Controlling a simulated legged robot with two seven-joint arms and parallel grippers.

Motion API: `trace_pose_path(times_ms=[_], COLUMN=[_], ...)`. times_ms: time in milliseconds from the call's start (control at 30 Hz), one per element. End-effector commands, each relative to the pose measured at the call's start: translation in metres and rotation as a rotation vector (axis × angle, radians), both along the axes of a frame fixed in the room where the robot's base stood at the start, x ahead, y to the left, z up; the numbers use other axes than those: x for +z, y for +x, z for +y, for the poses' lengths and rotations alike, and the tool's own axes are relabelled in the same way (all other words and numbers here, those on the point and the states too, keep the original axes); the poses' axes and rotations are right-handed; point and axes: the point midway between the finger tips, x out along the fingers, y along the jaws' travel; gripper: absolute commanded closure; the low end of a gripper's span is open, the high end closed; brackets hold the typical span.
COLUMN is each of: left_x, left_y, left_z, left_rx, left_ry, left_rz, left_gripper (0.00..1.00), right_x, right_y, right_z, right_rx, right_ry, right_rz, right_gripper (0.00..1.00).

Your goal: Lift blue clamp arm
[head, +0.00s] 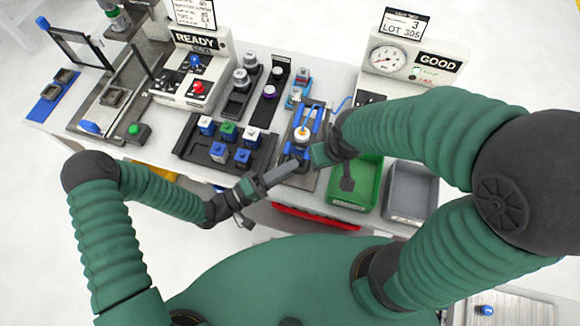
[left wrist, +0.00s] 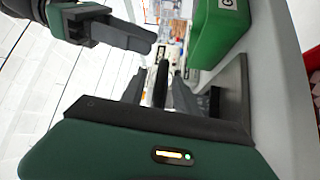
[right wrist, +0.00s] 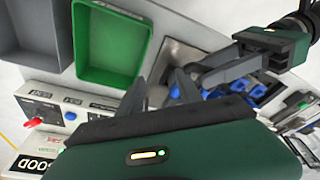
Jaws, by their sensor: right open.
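The clamp fixture stands at the front middle of the table in the head view, with its blue clamp arm (head: 317,120) beside a white round part with an orange top (head: 302,134). In the right wrist view, blue parts lie beyond the fingers, partly hidden. My left gripper (head: 272,186) points at the fixture's near end. Its fingers are apart in the left wrist view (left wrist: 158,92), with a dark upright piece between them that I cannot identify. My right gripper (head: 338,162) is at the fixture's right side, partly hidden by its arm; its fingers (right wrist: 165,90) are apart and empty.
A green bin (head: 369,185) and a grey bin (head: 408,190) stand right of the fixture. A READY panel (head: 195,70) and a GOOD gauge panel (head: 415,65) stand behind. Both grippers are close together.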

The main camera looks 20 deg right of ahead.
Motion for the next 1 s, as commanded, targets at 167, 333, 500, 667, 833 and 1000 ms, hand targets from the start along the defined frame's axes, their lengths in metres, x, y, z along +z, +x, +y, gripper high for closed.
trace_pose_path(times_ms=[167,333,500,667,833,1000], left_x=[-0.0006,-0.0006,-0.0002,0.0,-0.0002,-0.0004], left_y=[-0.0005,-0.0006,-0.0007,-0.0007,-0.0003,0.0001], left_z=[-0.0068,-0.0089,-0.0051,-0.0035,-0.003,-0.0027], left_rx=[-0.002,-0.002,-0.003,-0.003,0.0,0.001], left_ry=[0.006,0.008,0.004,0.002,0.002,0.003], left_rz=[-0.001,-0.001,-0.001,-0.001,-0.002,-0.001], left_gripper=[0.63,0.83,1.0,1.0,1.0,1.0], right_x=[-0.0001,-0.0001,-0.0001,-0.0001,-0.0001,-0.0001], right_y=[0.0,0.0,0.0,0.0,0.0,0.0], right_z=[-0.0001,-0.0003,-0.0004,-0.0002,-0.0002,-0.0002], right_rx=[0.0,-0.001,-0.001,-0.001,0.0,-0.001], right_ry=[0.0,0.0,0.0,0.0,0.0,0.0], right_rz=[0.0,0.0,0.0,0.0,0.0,0.0], right_gripper=[0.58,0.58,0.58,0.58,0.58,0.58])
